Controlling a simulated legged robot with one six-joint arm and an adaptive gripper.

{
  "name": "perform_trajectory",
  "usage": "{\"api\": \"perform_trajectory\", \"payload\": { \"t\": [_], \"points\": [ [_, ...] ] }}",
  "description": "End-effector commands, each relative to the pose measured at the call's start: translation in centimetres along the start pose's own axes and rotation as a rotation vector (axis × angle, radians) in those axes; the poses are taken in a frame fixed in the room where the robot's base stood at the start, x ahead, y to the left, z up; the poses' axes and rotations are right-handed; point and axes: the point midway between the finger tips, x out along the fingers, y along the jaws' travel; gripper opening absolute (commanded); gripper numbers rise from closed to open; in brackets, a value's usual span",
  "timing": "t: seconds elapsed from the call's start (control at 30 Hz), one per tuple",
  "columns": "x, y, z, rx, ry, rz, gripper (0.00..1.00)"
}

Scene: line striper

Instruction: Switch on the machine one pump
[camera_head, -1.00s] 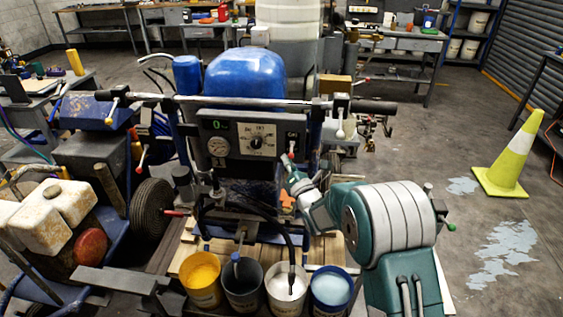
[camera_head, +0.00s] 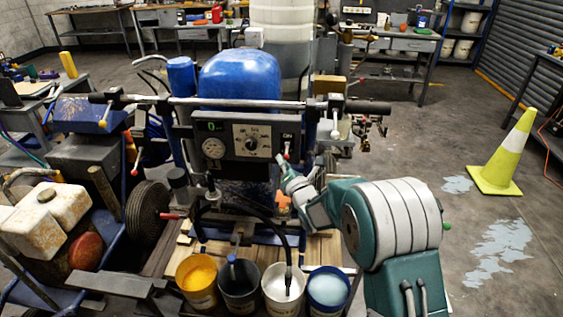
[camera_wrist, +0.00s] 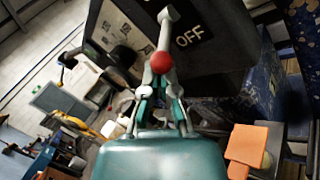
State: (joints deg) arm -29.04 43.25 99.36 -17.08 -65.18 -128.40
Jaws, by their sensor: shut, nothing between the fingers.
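The striper's control panel (camera_head: 236,138) faces me, with a lit green display, a gauge and a dial. At its right side is a switch lever with a red ball end (camera_head: 287,155), below the ON label (camera_head: 287,136). In the wrist view the lever (camera_wrist: 166,30) ends in the red ball (camera_wrist: 161,62) beside the OFF label (camera_wrist: 194,34). The lever hangs away from the ON label. My gripper (camera_head: 283,166) is shut and empty, just below the ball. In the wrist view its fingertips (camera_wrist: 159,84) lie close to the ball; I cannot tell whether they touch it.
Paint buckets, one yellow (camera_head: 197,284) and one light blue (camera_head: 328,290), stand in front of the machine. The handlebar (camera_head: 235,103) runs above the panel. A blue tank (camera_head: 240,75) is behind it. A yellow cone (camera_head: 503,155) stands on open floor at right.

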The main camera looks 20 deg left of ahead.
Motion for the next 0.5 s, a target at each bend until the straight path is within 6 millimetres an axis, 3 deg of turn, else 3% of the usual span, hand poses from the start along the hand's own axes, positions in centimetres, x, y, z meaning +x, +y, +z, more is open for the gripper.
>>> {"api": "perform_trajectory", "payload": {
  "t": [0.5],
  "points": [
    [-0.12,0.66,0.46,0.064,0.072,-0.079,0.0]
  ]
}}
